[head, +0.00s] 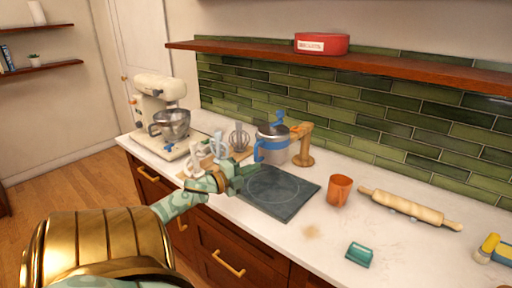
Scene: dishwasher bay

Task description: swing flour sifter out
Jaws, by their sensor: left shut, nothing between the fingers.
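The flour sifter (273,146) is a metal cylinder with a blue side handle and a blue knob on top. It is at the back of the counter beside a wooden stand (303,147), whose arm reaches toward it. My left gripper (249,180) is shut and empty. In the picture it is below and left of the sifter, over the left edge of a dark square slab (283,196), with a visible gap to the blue handle. Whether the sifter touches the stand's arm cannot be told. My right gripper is out of view.
A cream stand mixer (161,111) with a metal bowl and several beater attachments (207,153) stand to the left. An orange mug (339,190), a rolling pin (410,208) and a teal item (359,254) lie to the right. A shelf (400,67) runs above. The front counter is mostly clear.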

